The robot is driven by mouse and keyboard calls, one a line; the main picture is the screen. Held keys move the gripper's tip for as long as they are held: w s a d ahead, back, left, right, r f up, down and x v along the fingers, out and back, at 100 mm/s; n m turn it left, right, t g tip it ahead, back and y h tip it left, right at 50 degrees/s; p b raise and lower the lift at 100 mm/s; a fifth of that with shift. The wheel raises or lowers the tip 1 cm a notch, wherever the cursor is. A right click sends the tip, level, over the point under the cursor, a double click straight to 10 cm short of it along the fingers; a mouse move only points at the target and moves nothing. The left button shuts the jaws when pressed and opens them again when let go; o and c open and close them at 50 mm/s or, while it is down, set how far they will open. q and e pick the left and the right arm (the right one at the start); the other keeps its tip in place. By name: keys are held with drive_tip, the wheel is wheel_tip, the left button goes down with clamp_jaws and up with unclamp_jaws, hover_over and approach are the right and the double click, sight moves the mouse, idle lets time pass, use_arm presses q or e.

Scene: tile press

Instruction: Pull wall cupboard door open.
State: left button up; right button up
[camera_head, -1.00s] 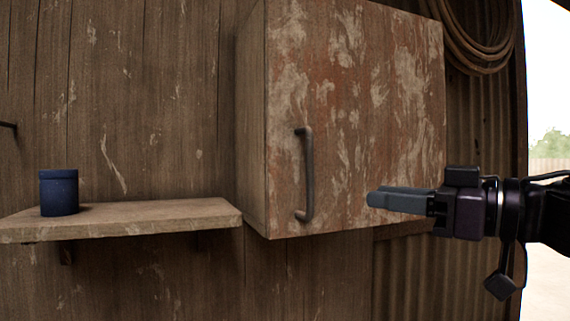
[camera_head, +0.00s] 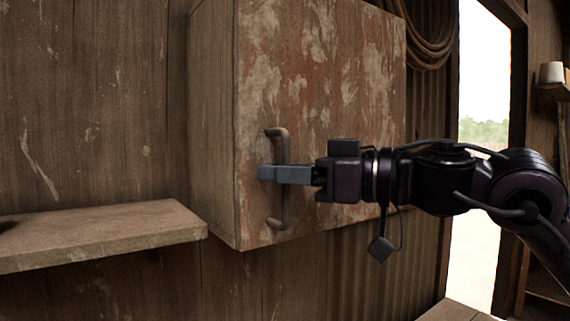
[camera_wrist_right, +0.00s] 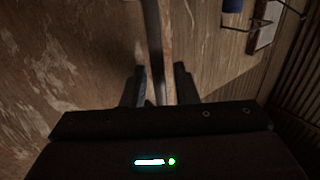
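The wall cupboard door (camera_head: 345,80) is a worn brown-red panel with pale scuffs and looks closed. Its dark vertical bar handle (camera_head: 286,207) is near the door's left edge. My right gripper (camera_head: 264,173) reaches in from the right at the handle's mid-height, its fingers covering that part of the bar. In the right wrist view the handle (camera_wrist_right: 153,40) runs between the two fingers (camera_wrist_right: 160,80), with gaps showing, so the gripper is open around it. Whether a finger touches the bar cannot be told. My left gripper is out of view.
A wooden shelf (camera_head: 100,233) is on the wall left of the cupboard. A blue mug (camera_wrist_right: 232,5) shows at the top of the right wrist view. Coiled rope (camera_head: 425,45) hangs right of the cupboard, and a bright doorway (camera_head: 482,85) opens further right.

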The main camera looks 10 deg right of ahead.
drive_tip(key=shift+s+d, duration=0.1)
drive_tip(key=shift+d, duration=0.05)
drive_tip(key=shift+w, duration=0.2)
drive_tip(key=c, duration=0.4)
clamp_jaws()
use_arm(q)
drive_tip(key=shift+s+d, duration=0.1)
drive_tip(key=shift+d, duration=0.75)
use_arm(e)
drive_tip(key=shift+s, duration=0.1)
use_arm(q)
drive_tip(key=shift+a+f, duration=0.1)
